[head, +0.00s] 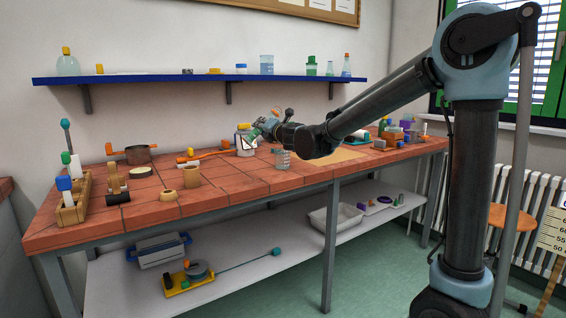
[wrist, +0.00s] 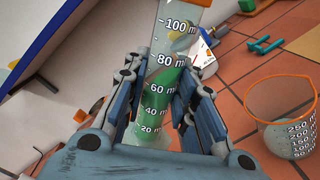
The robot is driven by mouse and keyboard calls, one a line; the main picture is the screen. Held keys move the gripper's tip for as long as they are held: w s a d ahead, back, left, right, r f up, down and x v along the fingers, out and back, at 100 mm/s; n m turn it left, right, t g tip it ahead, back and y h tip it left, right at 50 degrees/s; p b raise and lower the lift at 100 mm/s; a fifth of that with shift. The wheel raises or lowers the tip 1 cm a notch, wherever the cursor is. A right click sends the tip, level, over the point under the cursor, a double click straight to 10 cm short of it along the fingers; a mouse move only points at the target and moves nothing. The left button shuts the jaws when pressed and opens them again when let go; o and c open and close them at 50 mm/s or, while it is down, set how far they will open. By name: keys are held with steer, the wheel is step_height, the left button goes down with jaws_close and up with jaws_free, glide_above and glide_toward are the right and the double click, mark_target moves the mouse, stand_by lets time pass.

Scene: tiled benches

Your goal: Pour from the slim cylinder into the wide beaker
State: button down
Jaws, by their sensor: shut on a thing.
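The slim cylinder (wrist: 183,22) is clear, with white marks up to 100 and green liquid in its lower part. My gripper (wrist: 162,84) is shut around it, and the cylinder leans in the wrist view. The green liquid's surface is slanted across it. In the head view my gripper (head: 268,127) is above the bench, up and left of the wide beaker. The wide beaker (wrist: 281,112) is clear with an orange rim and marks up to 250. It stands upright on the tiles, apart from the cylinder, and also shows in the head view (head: 282,160). Its contents are unclear.
A white jar with a diamond label (head: 246,145) stands close to my gripper. An orange-handled pan (head: 138,154), a wooden rack (head: 73,212) and wooden rings stand on the left. Small blocks (head: 393,137) crowd the right end. A blue shelf (head: 200,78) with glassware runs above.

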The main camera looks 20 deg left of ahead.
steer(key=shift+s+a+f+m, duration=0.2)
steer(key=shift+f+m, duration=0.25)
steer(key=shift+m, duration=0.45)
steer(key=shift+s+a+f+m, duration=0.2)
steer(key=shift+f+m, duration=0.25)
steer(key=shift+m, duration=0.45)
stand_by(6.2)
